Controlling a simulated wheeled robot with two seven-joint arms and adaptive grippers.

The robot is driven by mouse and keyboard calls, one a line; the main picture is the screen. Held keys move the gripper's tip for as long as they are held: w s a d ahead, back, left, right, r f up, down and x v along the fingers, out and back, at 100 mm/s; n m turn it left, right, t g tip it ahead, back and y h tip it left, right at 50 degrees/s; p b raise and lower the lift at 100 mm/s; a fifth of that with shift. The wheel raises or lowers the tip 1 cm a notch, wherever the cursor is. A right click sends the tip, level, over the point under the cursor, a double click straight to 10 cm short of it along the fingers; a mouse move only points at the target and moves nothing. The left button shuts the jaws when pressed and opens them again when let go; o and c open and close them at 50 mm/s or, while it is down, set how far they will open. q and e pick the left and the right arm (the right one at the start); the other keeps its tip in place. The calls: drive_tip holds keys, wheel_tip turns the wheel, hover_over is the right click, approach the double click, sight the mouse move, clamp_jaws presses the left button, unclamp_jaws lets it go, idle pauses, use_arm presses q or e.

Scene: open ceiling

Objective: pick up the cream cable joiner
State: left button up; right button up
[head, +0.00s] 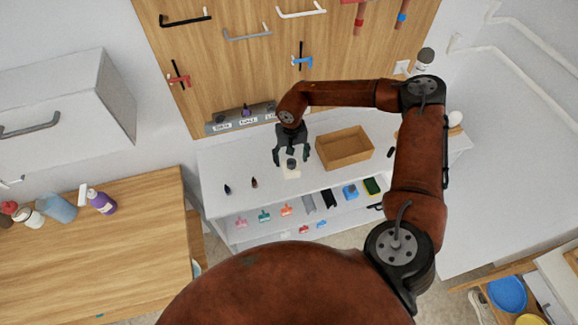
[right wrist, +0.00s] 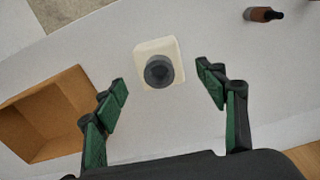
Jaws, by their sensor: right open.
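The cream cable joiner (right wrist: 156,46) is a small pale block with a dark round part on top. It lies on the white bench (head: 222,163). In the head view the cream joiner (head: 291,174) shows just below my right gripper (head: 292,157), partly covered by it. In the right wrist view my right gripper (right wrist: 163,80) is open, its green-padded fingers wide apart with the joiner between and slightly beyond their tips. I see no contact. My left gripper is not in view.
An open cardboard box (head: 345,148) stands on the bench right of the gripper. Two small dark-tipped items, one brown (head: 254,183), stand to the left. Several small tools lie on the shelf below. A wooden pegboard (head: 250,70) rises behind.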

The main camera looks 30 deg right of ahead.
sight(291, 165)
drive_tip(key=shift+s+f, duration=0.2)
drive_tip(key=shift+f, duration=0.15)
drive_tip(key=shift+f+p, duration=0.75)
drive_tip(key=shift+f, duration=1.65)
drive_tip(key=shift+c, duration=0.4)
drive_tip(key=c, duration=1.2)
drive_tip(key=shift+o, duration=0.2)
drive_tip(key=shift+r, duration=0.1)
